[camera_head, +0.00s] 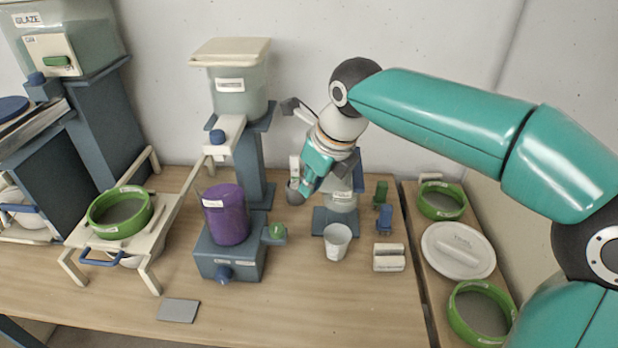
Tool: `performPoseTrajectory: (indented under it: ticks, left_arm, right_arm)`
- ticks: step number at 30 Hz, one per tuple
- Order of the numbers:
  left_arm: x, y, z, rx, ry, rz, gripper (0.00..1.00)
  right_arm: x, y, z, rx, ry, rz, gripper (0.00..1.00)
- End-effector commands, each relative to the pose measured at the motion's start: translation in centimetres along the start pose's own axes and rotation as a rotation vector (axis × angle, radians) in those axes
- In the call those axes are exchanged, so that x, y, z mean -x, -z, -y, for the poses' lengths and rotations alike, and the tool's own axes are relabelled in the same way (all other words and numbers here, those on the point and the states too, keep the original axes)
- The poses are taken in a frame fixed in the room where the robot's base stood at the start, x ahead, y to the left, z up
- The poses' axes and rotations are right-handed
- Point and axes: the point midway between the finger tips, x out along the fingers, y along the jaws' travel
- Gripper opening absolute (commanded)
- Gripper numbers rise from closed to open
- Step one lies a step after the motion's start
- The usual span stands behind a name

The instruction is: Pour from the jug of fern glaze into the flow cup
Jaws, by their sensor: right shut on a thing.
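My right gripper (304,186) reaches in from the right and points down and left, above the back of the table. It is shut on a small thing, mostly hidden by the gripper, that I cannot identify. Behind it, a pale labelled vessel (341,202) is partly hidden on a blue stand. A small white cup (337,241) stands upright in front of that stand, apart from the gripper. A purple labelled vessel (226,216) sits on a blue base at the left. The labels are too small to read, so I cannot tell which is the fern glaze jug or the flow cup. My left gripper is out of view.
A lidded container (238,88) stands on a tall blue post. A green-rimmed sieve (119,213) rests on a white frame at the left. More green sieves (442,201) and a white lid (458,250) lie at the right.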

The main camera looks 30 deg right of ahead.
Motion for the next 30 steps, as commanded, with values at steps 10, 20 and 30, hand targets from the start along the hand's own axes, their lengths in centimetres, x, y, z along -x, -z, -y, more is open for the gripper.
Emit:
performPoseTrajectory:
  ticks: [10,20,30]
  left_arm:
    - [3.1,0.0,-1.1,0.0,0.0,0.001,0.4]
    - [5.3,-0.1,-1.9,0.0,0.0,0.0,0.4]
    - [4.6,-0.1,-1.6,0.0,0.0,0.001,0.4]
  right_arm:
    - [2.1,-0.8,-0.3,-0.05,-0.122,-0.025,0.0]
    - [3.4,-1.2,-0.5,-0.105,-0.265,-0.055,0.0]
    - [1.2,-0.3,-0.7,-0.13,-0.336,-0.07,0.0]
